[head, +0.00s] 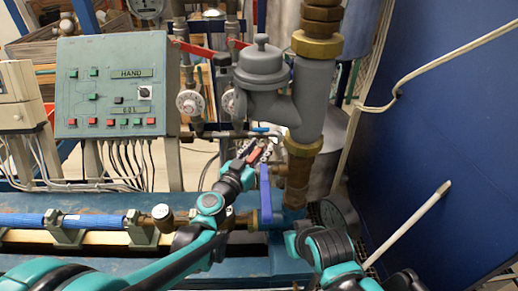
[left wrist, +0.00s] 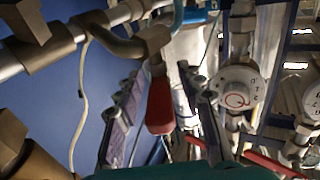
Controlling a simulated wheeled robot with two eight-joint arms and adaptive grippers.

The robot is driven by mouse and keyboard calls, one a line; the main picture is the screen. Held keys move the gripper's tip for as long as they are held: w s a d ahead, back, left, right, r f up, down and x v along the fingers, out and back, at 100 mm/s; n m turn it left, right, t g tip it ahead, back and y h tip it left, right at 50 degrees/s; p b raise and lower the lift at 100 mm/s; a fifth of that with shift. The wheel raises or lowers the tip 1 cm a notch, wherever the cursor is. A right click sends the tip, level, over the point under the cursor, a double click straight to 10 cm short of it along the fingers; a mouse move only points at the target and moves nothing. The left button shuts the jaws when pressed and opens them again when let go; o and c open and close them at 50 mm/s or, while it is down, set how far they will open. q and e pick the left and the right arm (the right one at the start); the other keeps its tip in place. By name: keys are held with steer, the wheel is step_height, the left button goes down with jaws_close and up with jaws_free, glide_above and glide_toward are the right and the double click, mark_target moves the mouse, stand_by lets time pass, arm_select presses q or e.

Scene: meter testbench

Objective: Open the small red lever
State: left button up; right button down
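The small red lever (left wrist: 160,105) hangs below a metal valve in the left wrist view, its red grip pointing toward me. My left gripper (left wrist: 163,85) is open, with one dark finger on each side of the lever. Gaps show between the grip and both fingers. In the head view my left gripper (head: 260,150) is up at the pipework below the grey meter body, and the red lever (head: 254,156) shows there, partly covered by the fingers. My right arm shows at the lower right of the head view, but I cannot make out its gripper.
A blue lever (head: 265,195) hangs just right of my left gripper. Other red levers (head: 195,48) sit higher, above round dials (head: 190,102). A control panel (head: 112,85) stands left, a blue wall (head: 450,130) right. Pipes crowd the space around the gripper.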

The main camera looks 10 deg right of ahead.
arm_select(q)
steer(key=v, duration=1.2)
steer(key=shift+w, duration=0.1)
steer(key=c, duration=0.7)
steer(key=shift+w+a+r+n, duration=0.1)
steer(key=shift+w+a+n, duration=0.15)
steer(key=shift+n, duration=0.25)
jaws_close()
steer(key=n+g+h+p, duration=0.3)
steer(key=n+p, duration=0.1)
steer(key=n, duration=1)
glide_toward(248, 162)
steer(key=w+a, duration=0.5)
steer(key=w+d+b, duration=0.1)
steer(key=w+d, duration=0.1)
steer(key=d, duration=0.8)
steer(key=shift+w+d+f, duration=0.2)
steer(key=shift+w+d, duration=0.2)
